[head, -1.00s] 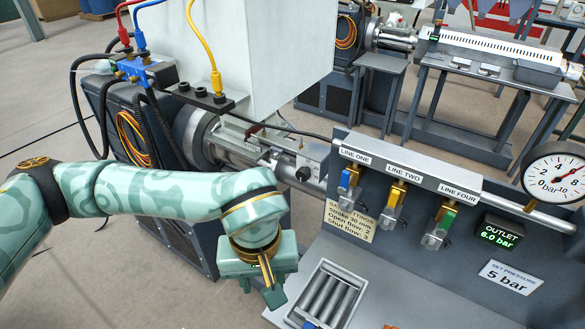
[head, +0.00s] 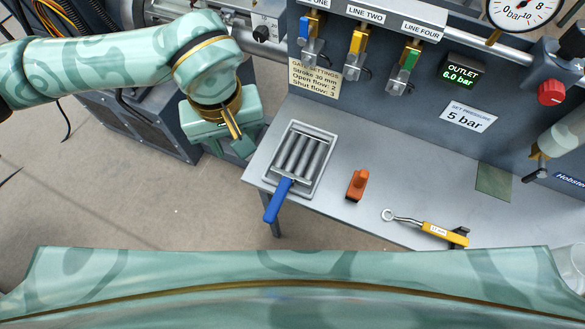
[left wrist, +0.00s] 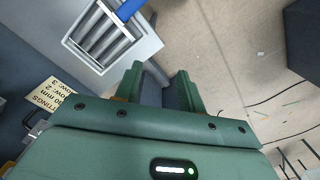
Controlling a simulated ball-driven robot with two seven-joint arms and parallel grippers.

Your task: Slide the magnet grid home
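The magnet grid (head: 303,158), a row of grey bars in a pale rectangular frame, lies at the left end of the bench. Its blue handle (head: 277,200) points toward me past the bench's front edge. In the left wrist view the grid (left wrist: 103,38) is at top left, its handle (left wrist: 128,9) cut off by the picture edge. My left gripper (head: 243,146) hangs left of the grid, apart from it. In the left wrist view its two fingers (left wrist: 161,75) stand apart with nothing between them.
An orange-brown handled piece (head: 358,185) and a yellow-handled tool (head: 440,231) lie right of the grid on the bench (head: 400,185). Behind stands a panel (head: 430,90) with valves, a gauge (head: 520,10) and an outlet display (head: 462,72). Open floor lies left of the bench.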

